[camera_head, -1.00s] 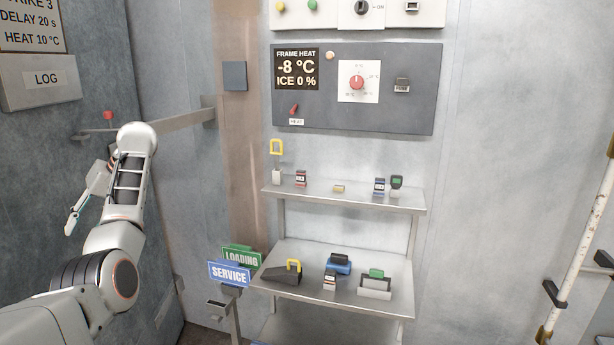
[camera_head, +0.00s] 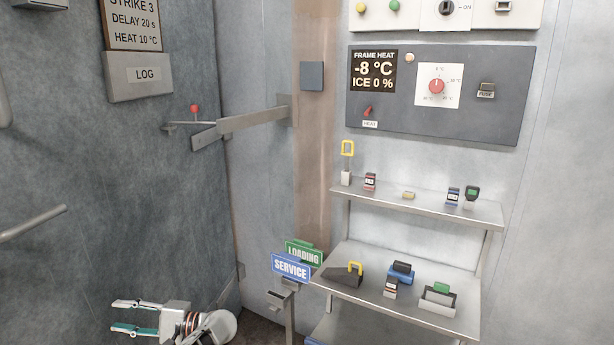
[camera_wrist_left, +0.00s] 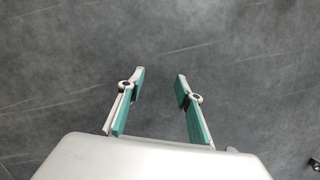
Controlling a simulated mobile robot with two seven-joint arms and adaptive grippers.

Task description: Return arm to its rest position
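My left gripper (camera_head: 134,317) is low at the bottom left of the head view, pointing left, with its two fingers apart and nothing between them. Most of my left arm is below the picture's edge. The left wrist view also shows the left gripper (camera_wrist_left: 158,82) with teal-lined fingers spread and empty. Behind them is only a blurred dark grey surface. My right gripper is not in either view.
A shelf unit (camera_head: 470,205) with small devices stands right, beside the blue SERVICE sign (camera_head: 290,267). A control panel (camera_head: 500,115) hangs above. A grey handrail (camera_head: 35,224) is at the left.

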